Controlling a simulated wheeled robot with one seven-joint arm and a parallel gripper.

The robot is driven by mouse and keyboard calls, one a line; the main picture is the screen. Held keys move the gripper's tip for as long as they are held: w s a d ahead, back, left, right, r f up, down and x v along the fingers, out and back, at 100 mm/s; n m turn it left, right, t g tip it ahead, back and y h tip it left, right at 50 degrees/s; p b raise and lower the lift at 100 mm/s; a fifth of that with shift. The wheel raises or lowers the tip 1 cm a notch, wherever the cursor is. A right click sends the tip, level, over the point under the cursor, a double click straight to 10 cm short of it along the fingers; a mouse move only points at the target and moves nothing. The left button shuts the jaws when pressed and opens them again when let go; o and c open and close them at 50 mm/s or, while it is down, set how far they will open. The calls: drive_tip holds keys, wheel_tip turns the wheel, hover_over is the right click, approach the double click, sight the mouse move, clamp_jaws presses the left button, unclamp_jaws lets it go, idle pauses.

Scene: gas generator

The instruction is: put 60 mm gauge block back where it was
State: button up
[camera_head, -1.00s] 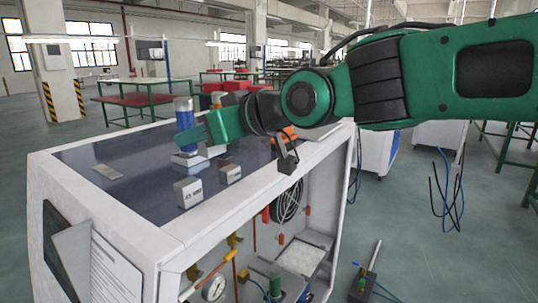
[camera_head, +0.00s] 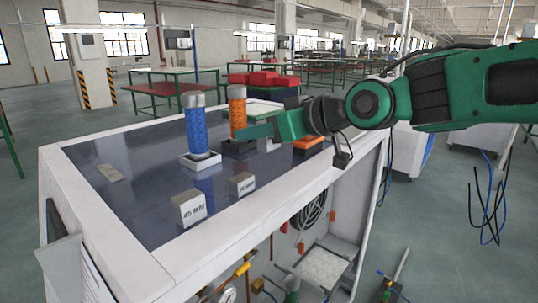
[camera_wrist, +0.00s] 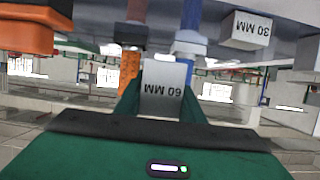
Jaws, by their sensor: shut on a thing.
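The grey 60 mm gauge block (camera_wrist: 165,85) is held between the green fingers of my gripper (camera_wrist: 160,100) in the wrist view, its label upside down. In the head view my gripper (camera_head: 262,133) is over the far right part of the dark bench top, beside the orange cylinder. A small grey part of the block (camera_head: 266,145) shows under the fingers. Whether it touches anything below cannot be told. The 45 mm block (camera_head: 189,209) and a smaller block (camera_head: 242,184) stand nearer the front edge. The wrist view shows that one labelled 30 MM (camera_wrist: 250,30).
A blue cylinder (camera_head: 196,130) stands in a white base, and an orange cylinder (camera_head: 237,108) in a dark base, close to my gripper. An orange piece (camera_head: 309,143) lies to the right. A flat plate (camera_head: 110,172) lies at the left. A white rim (camera_head: 250,207) borders the top.

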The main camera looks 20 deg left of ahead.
sight(267, 165)
drive_tip(key=w+f, duration=0.1)
drive_tip(key=w+d+f, duration=0.1)
drive_tip(key=w, duration=0.1)
drive_tip(key=shift+d, duration=0.15)
drive_tip(key=shift+f, duration=2)
drive_tip(key=o, duration=1.3)
drive_tip(key=shift+f, duration=0.1)
drive_tip(key=v, duration=1.2)
drive_tip(key=shift+d, duration=0.1)
